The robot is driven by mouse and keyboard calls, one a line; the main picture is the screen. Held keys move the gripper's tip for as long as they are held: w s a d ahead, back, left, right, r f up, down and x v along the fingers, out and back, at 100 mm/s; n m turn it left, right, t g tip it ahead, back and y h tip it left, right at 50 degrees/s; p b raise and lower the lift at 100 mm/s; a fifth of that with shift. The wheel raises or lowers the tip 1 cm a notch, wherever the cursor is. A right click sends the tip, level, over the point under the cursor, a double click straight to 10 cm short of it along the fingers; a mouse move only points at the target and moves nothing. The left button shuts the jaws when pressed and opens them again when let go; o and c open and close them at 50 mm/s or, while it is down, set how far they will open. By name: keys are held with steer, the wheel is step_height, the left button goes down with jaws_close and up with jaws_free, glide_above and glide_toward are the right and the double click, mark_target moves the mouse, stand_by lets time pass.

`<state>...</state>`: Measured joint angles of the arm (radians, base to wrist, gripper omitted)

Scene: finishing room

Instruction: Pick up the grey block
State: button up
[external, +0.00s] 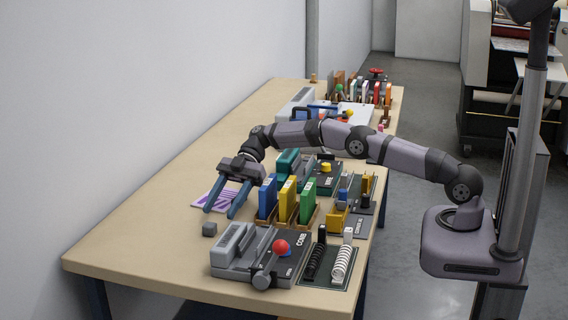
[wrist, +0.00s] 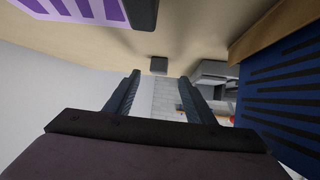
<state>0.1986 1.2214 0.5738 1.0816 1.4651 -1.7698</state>
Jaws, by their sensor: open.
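The grey block (external: 209,229) is a small dark cube on the bare tabletop, near the left side of the table. In the wrist view the grey block (wrist: 158,64) shows just beyond the fingertips, lined up with the gap between them. My gripper (external: 219,212) is open and empty, with its blue fingers apart and slanting down toward the block. In the wrist view my gripper (wrist: 160,77) has nothing between its fingers. The fingers look apart from the block; their exact height above the table is hard to tell.
Blue, yellow and green upright holders (external: 286,199) stand right of my gripper. A grey machine with a red knob (external: 281,246) lies right of the block. A purple-and-white striped sheet (external: 205,200) lies by the fingers. The table's front left (external: 120,250) is clear.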

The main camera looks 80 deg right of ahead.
mark_target(210, 229)
steer(key=shift+p+x, duration=1.05)
steer(key=shift+x, duration=1.55)
jaws_close()
